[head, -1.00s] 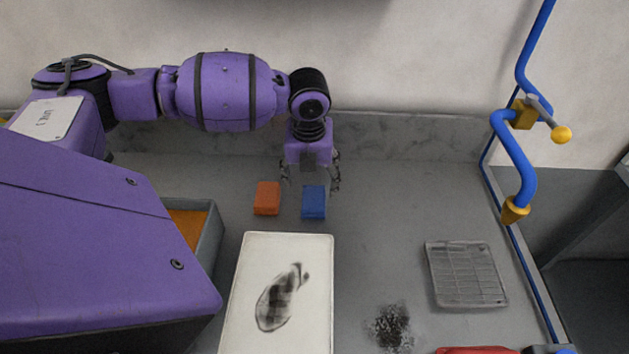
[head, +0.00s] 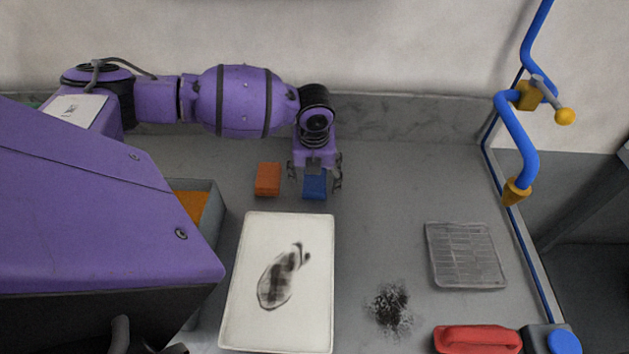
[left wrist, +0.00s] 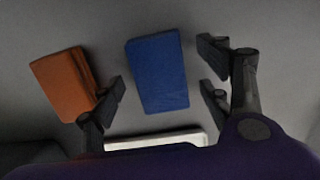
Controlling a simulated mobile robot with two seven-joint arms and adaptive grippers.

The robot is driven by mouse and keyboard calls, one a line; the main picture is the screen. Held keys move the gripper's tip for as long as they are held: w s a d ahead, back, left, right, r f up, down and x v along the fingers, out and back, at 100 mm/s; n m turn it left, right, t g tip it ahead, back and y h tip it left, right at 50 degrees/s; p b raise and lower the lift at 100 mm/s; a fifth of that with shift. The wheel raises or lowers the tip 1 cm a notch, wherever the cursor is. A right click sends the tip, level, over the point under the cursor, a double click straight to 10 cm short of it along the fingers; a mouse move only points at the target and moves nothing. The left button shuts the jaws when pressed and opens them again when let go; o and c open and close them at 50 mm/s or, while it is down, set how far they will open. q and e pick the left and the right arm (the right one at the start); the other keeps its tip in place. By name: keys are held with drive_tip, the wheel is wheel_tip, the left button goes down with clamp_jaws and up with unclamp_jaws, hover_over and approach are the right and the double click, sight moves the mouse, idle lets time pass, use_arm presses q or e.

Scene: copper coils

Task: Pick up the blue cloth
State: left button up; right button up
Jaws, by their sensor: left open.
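The blue cloth (head: 315,186) is a small folded block lying on the grey counter, beside an orange one. My left gripper (head: 315,178) is open above and around it in the head view, with its fingers at either side. In the left wrist view the blue cloth (left wrist: 157,73) lies between the open fingers of my left gripper (left wrist: 162,100), a little ahead of the tips. I cannot tell how far above the cloth the fingers are. My right gripper does not show.
An orange folded cloth (head: 268,179) lies just left of the blue one. A white board (head: 240,290) with a dark smudge lies in front. A bin (head: 214,207), a wire rack (head: 465,255), a dark stain (head: 390,308) and a red object (head: 478,339) are nearby.

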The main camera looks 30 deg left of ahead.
use_arm(q)
drive_tip(key=c, duration=1.3)
drive_tip(key=shift+c, duration=0.2)
drive_tip(key=shift+r, duration=0.1)
drive_tip(key=shift+r, duration=0.6)
drive_tip(key=s+d+r+p, duration=0.1)
drive_tip(key=s+d+r, duration=0.6)
drive_tip(key=s+r, duration=0.4)
drive_tip(key=shift+s+d+r, duration=0.2)
drive_tip(key=shift+s+r, duration=0.1)
drive_tip(key=shift+s, duration=0.2)
